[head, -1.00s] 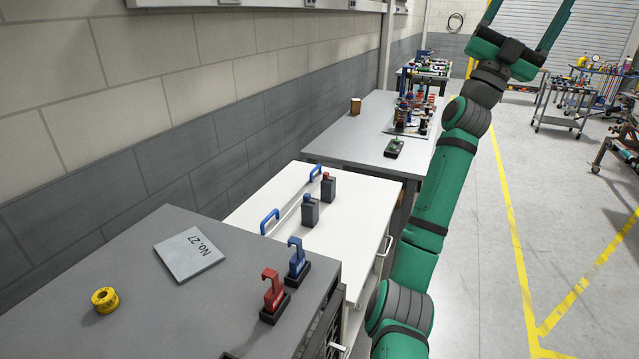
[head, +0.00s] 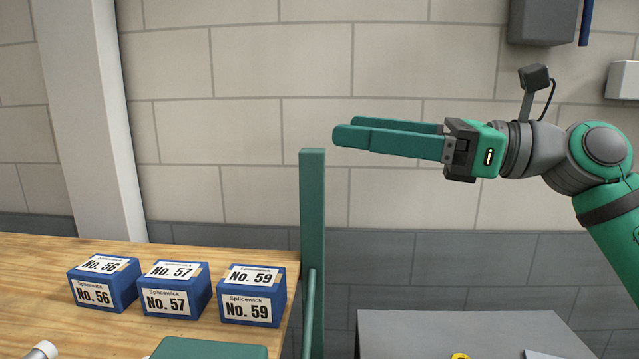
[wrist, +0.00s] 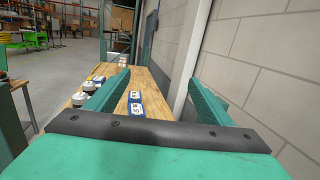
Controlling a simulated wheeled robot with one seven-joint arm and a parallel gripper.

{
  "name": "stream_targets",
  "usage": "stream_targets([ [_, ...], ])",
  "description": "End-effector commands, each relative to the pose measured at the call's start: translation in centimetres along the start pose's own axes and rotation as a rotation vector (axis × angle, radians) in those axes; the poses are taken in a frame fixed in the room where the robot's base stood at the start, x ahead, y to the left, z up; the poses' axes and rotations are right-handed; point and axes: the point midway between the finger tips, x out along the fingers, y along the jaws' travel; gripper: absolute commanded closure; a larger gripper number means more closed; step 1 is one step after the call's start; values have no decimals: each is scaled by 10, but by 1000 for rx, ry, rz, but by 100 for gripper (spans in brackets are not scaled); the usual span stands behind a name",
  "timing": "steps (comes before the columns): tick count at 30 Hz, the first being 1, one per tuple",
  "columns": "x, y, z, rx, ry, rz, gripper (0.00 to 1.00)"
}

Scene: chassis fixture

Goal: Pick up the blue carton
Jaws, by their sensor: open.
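Three blue cartons with white labels stand in a row on the wooden bench (head: 30,285) in the head view: No. 56 (head: 103,285), No. 57 (head: 174,290) and No. 59 (head: 252,296). My gripper (head: 345,128) is open and empty, held level with its fingers pointing left. It is above and to the right of the cartons, in front of the wall. In the wrist view, blue cartons (wrist: 136,104) show on the bench ahead, between the open fingers and apart from them; their numbers are too small to read.
A tall green post (head: 312,230) stands at the bench's right end, below my gripper's fingertips. A green object (head: 210,348) and a white cylinder (head: 43,351) are at the front. A grey surface (head: 465,328) is at lower right. White-topped items (wrist: 77,99) line the bench in the wrist view.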

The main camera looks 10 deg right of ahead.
Motion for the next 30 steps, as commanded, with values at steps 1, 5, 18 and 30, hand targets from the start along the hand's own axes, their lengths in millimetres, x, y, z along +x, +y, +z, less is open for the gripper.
stream_targets([
  [1,23,0,-33,-11,90,20,25],
  [5,60,2,-112,-25,281,75,25],
  [18,101,28,-220,0,472,196,25],
  [30,135,35,-238,1,469,189,25],
])
